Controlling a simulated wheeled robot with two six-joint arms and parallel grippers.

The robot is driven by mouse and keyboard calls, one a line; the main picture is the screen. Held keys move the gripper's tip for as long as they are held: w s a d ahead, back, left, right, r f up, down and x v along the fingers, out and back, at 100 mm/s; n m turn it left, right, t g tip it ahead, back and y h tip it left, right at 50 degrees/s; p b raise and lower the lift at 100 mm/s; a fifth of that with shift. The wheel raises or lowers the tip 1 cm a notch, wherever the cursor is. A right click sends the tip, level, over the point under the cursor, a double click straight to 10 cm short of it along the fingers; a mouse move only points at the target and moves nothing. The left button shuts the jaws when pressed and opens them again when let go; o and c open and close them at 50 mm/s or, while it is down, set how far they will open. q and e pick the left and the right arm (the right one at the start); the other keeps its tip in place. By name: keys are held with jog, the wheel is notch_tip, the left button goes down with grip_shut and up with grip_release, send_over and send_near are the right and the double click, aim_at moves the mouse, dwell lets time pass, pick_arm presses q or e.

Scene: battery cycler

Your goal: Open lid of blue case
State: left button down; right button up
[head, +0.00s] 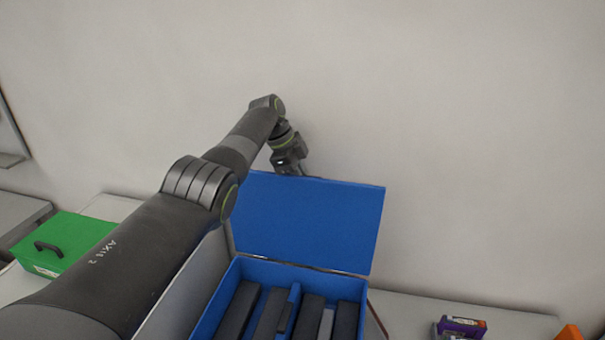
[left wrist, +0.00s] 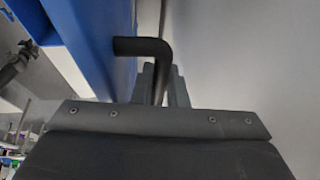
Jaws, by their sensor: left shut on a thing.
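The blue case (head: 211,312) stands at the bottom centre of the head view, its near part cut off by the frame. Its lid (head: 312,222) stands raised, roughly upright, at the far side of the opening. Several dark blocks (head: 268,318) lie inside the case. My left gripper (head: 294,170) is at the lid's upper left edge, partly hidden behind it. In the left wrist view, a black handle (left wrist: 145,47) sticks out from the blue lid (left wrist: 97,40), and my left gripper (left wrist: 162,88) is shut on it. My right gripper is not seen.
A pale wall (head: 470,150) rises close behind the lid. A green case with a black handle (head: 75,235) lies at the left. A purple box (head: 462,326) and an orange object (head: 569,333) are at the lower right.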

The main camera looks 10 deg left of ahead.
pick_arm(q)
jog(key=shift+s, duration=0.1)
jog(key=c, duration=1.7)
grip_release()
jog(key=shift+c, duration=0.2)
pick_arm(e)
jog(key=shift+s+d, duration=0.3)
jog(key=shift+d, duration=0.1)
